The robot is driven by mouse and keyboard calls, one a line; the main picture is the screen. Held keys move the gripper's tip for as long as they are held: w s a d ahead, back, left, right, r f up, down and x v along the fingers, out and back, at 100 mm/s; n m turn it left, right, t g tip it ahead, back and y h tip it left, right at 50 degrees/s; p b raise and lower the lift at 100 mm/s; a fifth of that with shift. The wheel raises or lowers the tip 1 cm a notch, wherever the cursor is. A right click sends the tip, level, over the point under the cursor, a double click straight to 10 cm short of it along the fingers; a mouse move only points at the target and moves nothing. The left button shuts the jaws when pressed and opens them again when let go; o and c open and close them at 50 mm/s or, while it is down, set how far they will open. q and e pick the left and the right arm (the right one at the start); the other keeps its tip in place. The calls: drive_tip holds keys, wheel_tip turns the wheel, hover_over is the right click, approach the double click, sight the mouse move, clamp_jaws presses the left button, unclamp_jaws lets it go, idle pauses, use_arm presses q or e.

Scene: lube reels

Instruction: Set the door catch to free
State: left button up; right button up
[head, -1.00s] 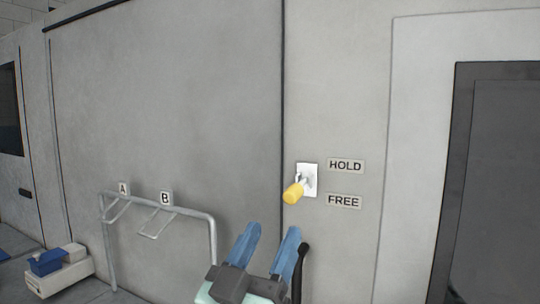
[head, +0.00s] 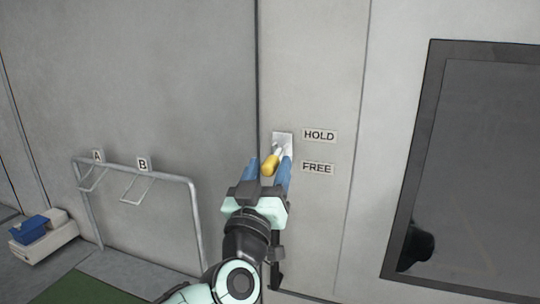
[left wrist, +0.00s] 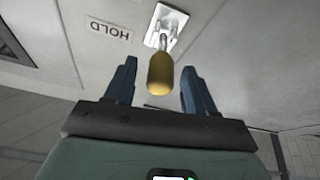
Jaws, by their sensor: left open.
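The door catch is a pale plate (head: 283,141) on the wall with a metal lever ending in a yellow knob (head: 270,166). The knob sticks out from the plate toward me. The HOLD label (head: 319,135) is upper right of the knob and the FREE label (head: 317,168) is to its right. My left gripper (head: 270,160) is open, with its blue fingers on either side of the knob. In the left wrist view the knob (left wrist: 161,73) shows between the open fingers (left wrist: 160,66), with gaps on both sides. The HOLD label appears upside down there. My right gripper is not in view.
A metal rail (head: 170,175) with hooks marked A (head: 98,156) and B (head: 143,164) stands left of my arm. A blue bin (head: 30,231) sits low at the far left. A dark-framed panel (head: 470,170) is at the right.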

use_arm(q)
drive_tip(key=shift+x, duration=0.8)
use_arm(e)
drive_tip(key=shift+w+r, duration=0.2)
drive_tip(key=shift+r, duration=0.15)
